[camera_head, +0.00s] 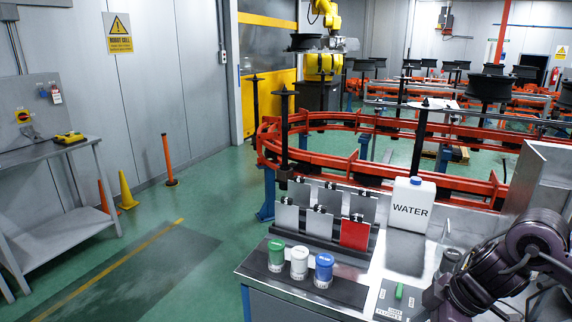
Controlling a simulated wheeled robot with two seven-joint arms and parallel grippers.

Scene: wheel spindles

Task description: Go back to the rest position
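My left arm and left gripper are not in view. Dark links of my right arm (535,237) show at the lower right, above the right part of the metal table. My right gripper cannot be made out among them. Wheel spindles stand along the orange conveyor, among them a bare black spindle (284,125) at the left and one with a black wheel (489,88) at the right. Nothing seen is held by a gripper.
The metal table (408,255) bears a white WATER container (410,205), a rack with grey plates and a red plate (355,234), and green (276,256), white (299,263) and blue (323,270) lidded jars. The orange conveyor (330,165) runs behind. Left floor is mostly clear.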

